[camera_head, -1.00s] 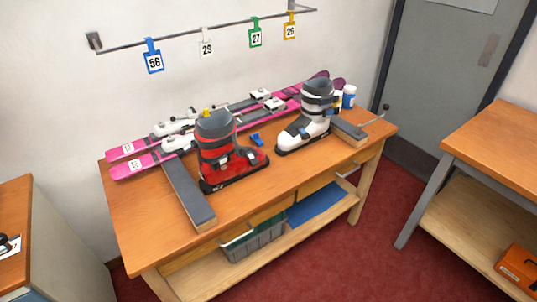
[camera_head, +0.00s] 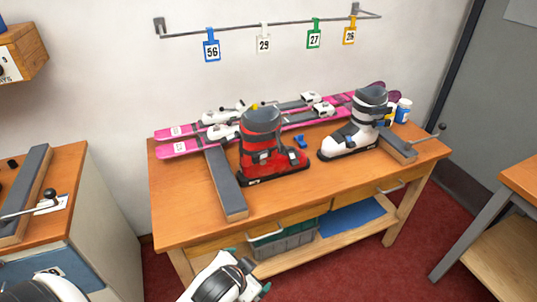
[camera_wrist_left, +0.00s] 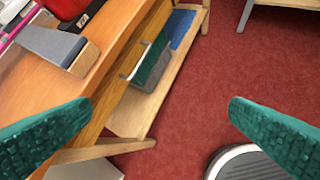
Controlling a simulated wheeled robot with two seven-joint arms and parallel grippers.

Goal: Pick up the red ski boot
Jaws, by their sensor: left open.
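The red ski boot (camera_head: 262,150), with a dark grey cuff and black sole, stands upright on the wooden bench (camera_head: 275,205), its toe to the right. A small part of it shows at the top left of the left wrist view (camera_wrist_left: 68,8). My left gripper (camera_head: 249,270) is low at the bottom of the head view, in front of the bench and apart from the boot. In the left wrist view its two teal fingers (camera_wrist_left: 160,108) are wide apart with nothing between them. My right gripper is in neither view.
Pink skis (camera_head: 180,149) lie behind the boot. A grey-topped wooden block (camera_head: 226,182) is left of it. A white boot (camera_head: 356,138) and a small blue piece (camera_head: 300,141) are to its right. A grey bin (camera_head: 285,243) sits on the lower shelf.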

